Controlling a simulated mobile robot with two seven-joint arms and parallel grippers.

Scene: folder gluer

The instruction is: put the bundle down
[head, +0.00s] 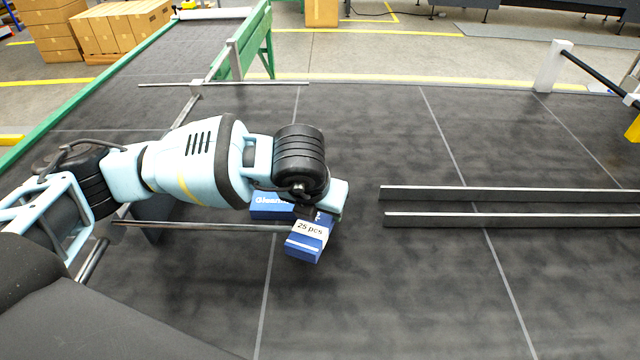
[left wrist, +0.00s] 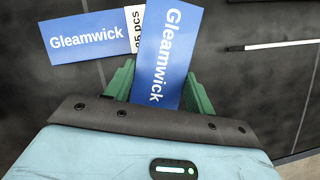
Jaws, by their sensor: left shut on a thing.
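My left gripper (head: 312,211) is over the dark belt, its arm coming in from the left. In the left wrist view its green fingers are shut on a blue Gleamwick bundle (left wrist: 166,50), one finger on each side. In the head view this bundle (head: 305,248) shows below the gripper, beside a white "25 pcs" label. Whether it touches the belt I cannot tell. A second blue Gleamwick bundle (left wrist: 84,39) lies close beside it, partly overlapped in the wrist view; it shows behind the gripper in the head view (head: 270,213). My right gripper is not in view.
Two parallel metal rails (head: 510,194) cross the dark belt (head: 400,300) on the right. A thin metal rod (head: 200,226) runs left of the bundles. The belt in front and to the right of the bundles is clear. Cardboard boxes (head: 120,28) stand at the back left.

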